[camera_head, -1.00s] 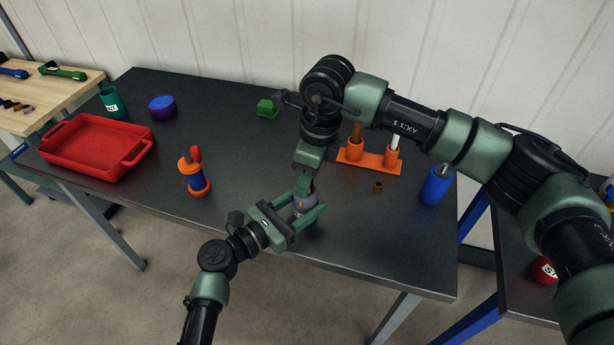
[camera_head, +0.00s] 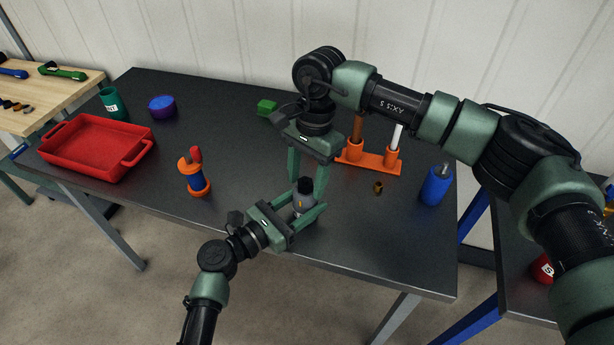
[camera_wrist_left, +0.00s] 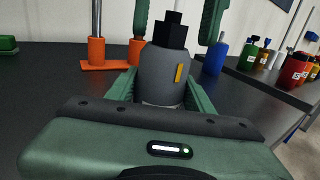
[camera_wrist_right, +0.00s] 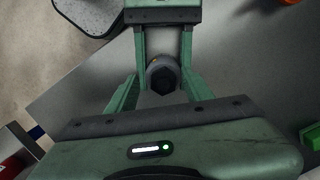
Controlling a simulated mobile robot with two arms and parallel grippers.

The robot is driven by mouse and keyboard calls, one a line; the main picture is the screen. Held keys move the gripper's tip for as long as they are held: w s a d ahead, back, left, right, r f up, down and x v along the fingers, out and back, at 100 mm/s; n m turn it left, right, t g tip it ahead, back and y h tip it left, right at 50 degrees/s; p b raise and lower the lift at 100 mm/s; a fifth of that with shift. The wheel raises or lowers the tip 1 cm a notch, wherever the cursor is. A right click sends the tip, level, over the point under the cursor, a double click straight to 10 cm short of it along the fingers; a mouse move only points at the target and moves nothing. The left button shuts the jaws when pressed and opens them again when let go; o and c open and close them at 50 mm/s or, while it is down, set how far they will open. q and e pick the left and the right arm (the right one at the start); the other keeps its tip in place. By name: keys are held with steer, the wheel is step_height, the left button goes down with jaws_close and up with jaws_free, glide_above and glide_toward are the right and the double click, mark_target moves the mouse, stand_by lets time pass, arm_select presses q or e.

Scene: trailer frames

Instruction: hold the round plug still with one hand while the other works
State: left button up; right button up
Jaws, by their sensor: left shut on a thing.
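The round plug (camera_head: 301,206) is a grey cylinder with a yellow mark and a black top, upright near the table's front edge. In the left wrist view the plug (camera_wrist_left: 164,80) stands between my left gripper's fingers. My left gripper (camera_head: 305,204) is shut on its grey body from the front. My right gripper (camera_head: 308,178) points down from above, with its fingers spread on either side of the black top. In the right wrist view the black top (camera_wrist_right: 163,79) lies between these open fingers, with gaps on both sides. The plug's base is partly hidden by my left gripper.
Behind stands an orange rack (camera_head: 378,160) with a brown and a white rod. A small brass piece (camera_head: 378,188) and a blue bottle (camera_head: 436,186) are to the right.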

stand_by(0.3)
arm_select(q)
steer(key=shift+s, duration=0.1)
arm_select(e)
step_height(320, 180, up, 12)
steer(key=w+d, duration=0.1)
steer(key=shift+w, duration=0.2)
steer(key=shift+d, duration=0.1)
arm_select(q)
steer(key=o, duration=1.6)
